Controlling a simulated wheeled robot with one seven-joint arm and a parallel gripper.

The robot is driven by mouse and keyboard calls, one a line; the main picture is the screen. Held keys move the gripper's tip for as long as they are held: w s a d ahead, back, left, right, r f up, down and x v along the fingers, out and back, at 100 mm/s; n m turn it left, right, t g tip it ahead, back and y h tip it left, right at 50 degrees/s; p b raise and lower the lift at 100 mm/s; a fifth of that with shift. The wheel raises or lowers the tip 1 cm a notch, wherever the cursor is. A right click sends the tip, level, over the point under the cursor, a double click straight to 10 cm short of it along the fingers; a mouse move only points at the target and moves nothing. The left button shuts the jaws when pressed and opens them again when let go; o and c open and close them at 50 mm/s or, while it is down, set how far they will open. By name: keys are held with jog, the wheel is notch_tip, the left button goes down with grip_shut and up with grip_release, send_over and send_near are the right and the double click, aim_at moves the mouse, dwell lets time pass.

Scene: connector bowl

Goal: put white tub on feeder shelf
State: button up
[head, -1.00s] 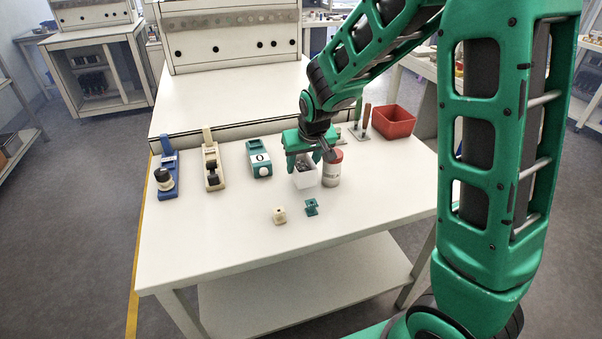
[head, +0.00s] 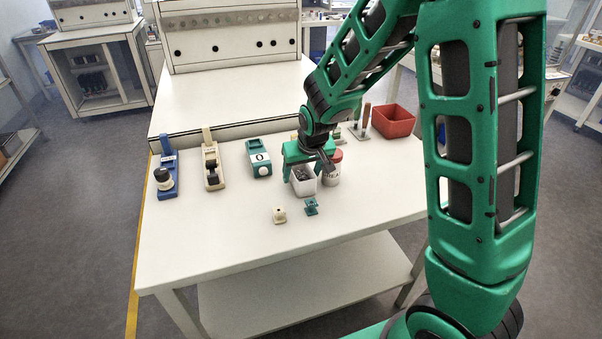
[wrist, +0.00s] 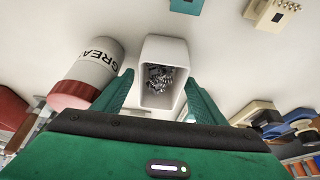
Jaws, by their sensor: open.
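The white tub (head: 304,186) stands upright on the white table, with small dark metal parts inside. My gripper (head: 308,170) is over it, pointing down and open. In the wrist view the tub (wrist: 177,50) lies between the two green fingers (wrist: 161,98), its near end reaching in between them. I cannot tell whether either finger touches it. A raised white surface (head: 225,95) runs along the back of the table; it may be the feeder shelf, but no label shows.
A red-capped grease can (head: 333,175) stands close on the tub's right, near a finger. Small cream (head: 279,215) and teal (head: 311,207) connectors lie in front. A red bin (head: 393,121) is back right. Blue, cream and teal devices (head: 260,158) stand left. The table's front is clear.

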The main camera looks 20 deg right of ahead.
jog(key=v, duration=1.2)
